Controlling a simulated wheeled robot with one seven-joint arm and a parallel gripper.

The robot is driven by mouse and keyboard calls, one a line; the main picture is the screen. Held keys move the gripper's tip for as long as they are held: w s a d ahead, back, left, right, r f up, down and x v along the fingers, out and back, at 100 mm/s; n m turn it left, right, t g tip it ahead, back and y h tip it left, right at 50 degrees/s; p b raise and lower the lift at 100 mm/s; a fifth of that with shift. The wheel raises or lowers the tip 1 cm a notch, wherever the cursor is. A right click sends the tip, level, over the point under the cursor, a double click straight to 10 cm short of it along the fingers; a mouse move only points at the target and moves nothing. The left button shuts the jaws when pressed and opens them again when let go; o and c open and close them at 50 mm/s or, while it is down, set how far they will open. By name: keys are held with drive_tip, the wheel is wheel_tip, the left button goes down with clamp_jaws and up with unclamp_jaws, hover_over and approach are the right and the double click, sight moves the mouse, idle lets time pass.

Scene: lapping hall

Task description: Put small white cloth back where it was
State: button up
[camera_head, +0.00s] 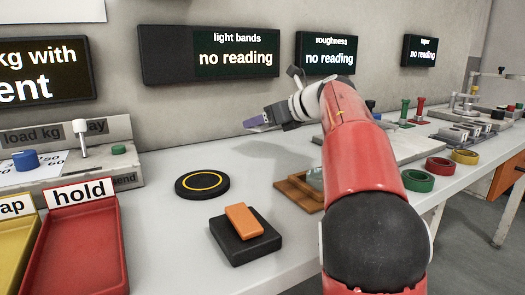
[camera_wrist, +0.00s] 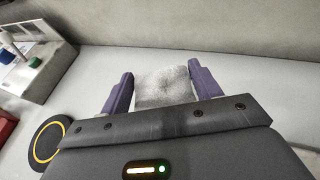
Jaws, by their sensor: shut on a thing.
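My gripper (camera_head: 256,123) is held above the bench near the back wall, left of my red arm. In the wrist view my gripper (camera_wrist: 161,72) has its two purple fingers on either side of a small white cloth (camera_wrist: 165,88), shut on it. The cloth looks pale, slightly grey and textured. In the head view I cannot make the cloth out at the gripper.
Below lie a black disc with a yellow ring (camera_head: 202,184), a black block (camera_head: 245,246) bearing an orange block (camera_head: 243,220), and a brown wooden tray (camera_head: 296,193). A red hold tray (camera_head: 80,252) is at left. Coloured rings lie right. Bench between disc and wall is clear.

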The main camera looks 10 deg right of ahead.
sight(264, 150)
drive_tip(key=shift+f+b, duration=0.7)
drive_tip(key=shift+f, duration=2)
drive_tip(key=shift+f, duration=0.15)
drive_tip(key=o, duration=1)
drive_tip(key=shift+c, duration=0.2)
drive_tip(key=shift+s+d+r, duration=0.1)
drive_tip(key=shift+r, duration=0.15)
drive_tip(key=v, duration=1.1)
drive_tip(key=shift+s+d+r+p, duration=0.1)
drive_tip(key=shift+s+d+p, duration=0.1)
drive_tip(key=shift+s+p, duration=0.15)
